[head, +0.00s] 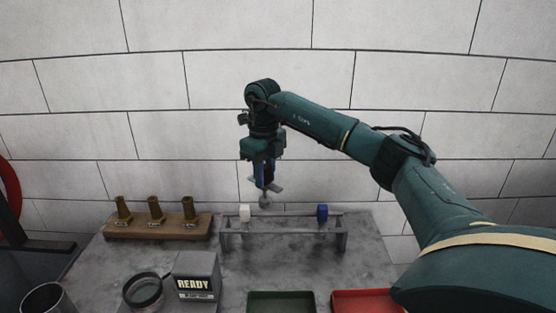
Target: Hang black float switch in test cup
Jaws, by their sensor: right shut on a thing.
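My right gripper (266,186) hangs pointing down above the back of the bench, shut on a small dark grey thing (265,201). The held thing looks like the float switch, but it is small and partly covered by the fingers. It is just above the rack (285,239), between a white float (244,212) and a blue float (322,212) on its bar. A round dark cup with a pale rim (143,292), apparently the test cup, stands at front left beside a box reading READY (197,276). My left gripper is not in view.
A wooden block with brass nozzles (158,228) is at back left. A metal cylinder (46,300) stands at the front left corner. A green tray (281,302) and a red tray (367,302) lie at the front. The grey bench (275,271) is clear between rack and trays.

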